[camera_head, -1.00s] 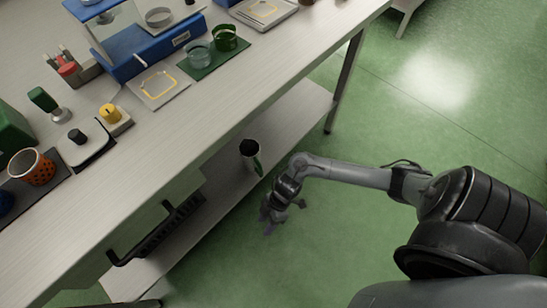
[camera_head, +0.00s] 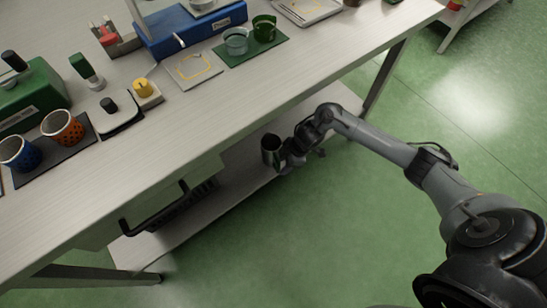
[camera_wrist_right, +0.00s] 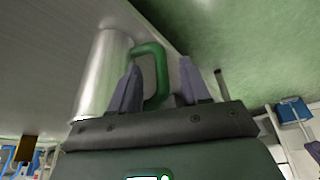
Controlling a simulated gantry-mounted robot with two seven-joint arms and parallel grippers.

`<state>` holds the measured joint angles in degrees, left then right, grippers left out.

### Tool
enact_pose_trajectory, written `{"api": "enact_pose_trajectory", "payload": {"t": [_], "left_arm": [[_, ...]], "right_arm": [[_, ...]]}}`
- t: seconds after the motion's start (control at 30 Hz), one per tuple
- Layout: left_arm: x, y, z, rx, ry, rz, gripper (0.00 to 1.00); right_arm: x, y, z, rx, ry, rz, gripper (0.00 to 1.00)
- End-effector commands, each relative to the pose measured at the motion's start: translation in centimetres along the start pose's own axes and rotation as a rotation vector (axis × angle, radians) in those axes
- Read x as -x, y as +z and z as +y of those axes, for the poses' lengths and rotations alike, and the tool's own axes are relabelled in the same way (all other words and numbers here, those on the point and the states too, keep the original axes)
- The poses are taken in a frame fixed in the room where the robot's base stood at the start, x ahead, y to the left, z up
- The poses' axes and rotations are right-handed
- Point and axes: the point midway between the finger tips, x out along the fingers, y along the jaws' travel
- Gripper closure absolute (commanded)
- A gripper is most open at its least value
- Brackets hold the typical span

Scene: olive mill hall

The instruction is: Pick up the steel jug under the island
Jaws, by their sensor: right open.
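The steel jug (camera_head: 269,151) stands on the lower shelf under the island, near its front edge. In the right wrist view the jug (camera_wrist_right: 102,75) is a shiny cylinder on the left, with a green handle (camera_wrist_right: 161,68) on its right side. My right gripper (camera_head: 303,156) is just right of the jug, on its handle side. In the wrist view the right gripper (camera_wrist_right: 159,82) is open, and the handle shows between its two fingers. I cannot tell whether a finger touches it. My left gripper is not in view.
The island top (camera_head: 215,115) overhangs the lower shelf (camera_head: 222,200). A black drawer handle (camera_head: 155,212) projects left of the jug. A table leg (camera_head: 386,77) stands to the right. The green floor (camera_head: 330,230) in front is clear.

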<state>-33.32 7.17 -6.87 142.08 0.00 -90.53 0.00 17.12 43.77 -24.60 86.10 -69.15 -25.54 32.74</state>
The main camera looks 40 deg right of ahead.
Motion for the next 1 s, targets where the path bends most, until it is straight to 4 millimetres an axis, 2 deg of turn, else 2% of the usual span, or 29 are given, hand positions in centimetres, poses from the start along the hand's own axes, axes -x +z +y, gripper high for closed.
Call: {"api": "enact_pose_trajectory", "payload": {"t": [0.03, 0.13, 0.47, 0.8, 1.0], "left_arm": [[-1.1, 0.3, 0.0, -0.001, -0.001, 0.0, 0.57], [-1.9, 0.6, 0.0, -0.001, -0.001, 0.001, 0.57], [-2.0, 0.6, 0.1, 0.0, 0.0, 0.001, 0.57], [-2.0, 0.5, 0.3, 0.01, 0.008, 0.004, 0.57], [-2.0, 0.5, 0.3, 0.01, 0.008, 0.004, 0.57]], "right_arm": [[-1.4, 0.2, 0.0, 0.0, -0.001, 0.001, 0.53], [-2.4, 0.1, 0.0, 0.0, 0.0, 0.002, 0.53], [-2.8, 0.0, 0.0, 0.001, 0.001, 0.001, 0.53], [-2.8, 0.0, 0.0, 0.001, 0.0, 0.001, 1.0], [-2.8, 0.0, 0.0, 0.001, 0.0, 0.001, 1.0]]}}
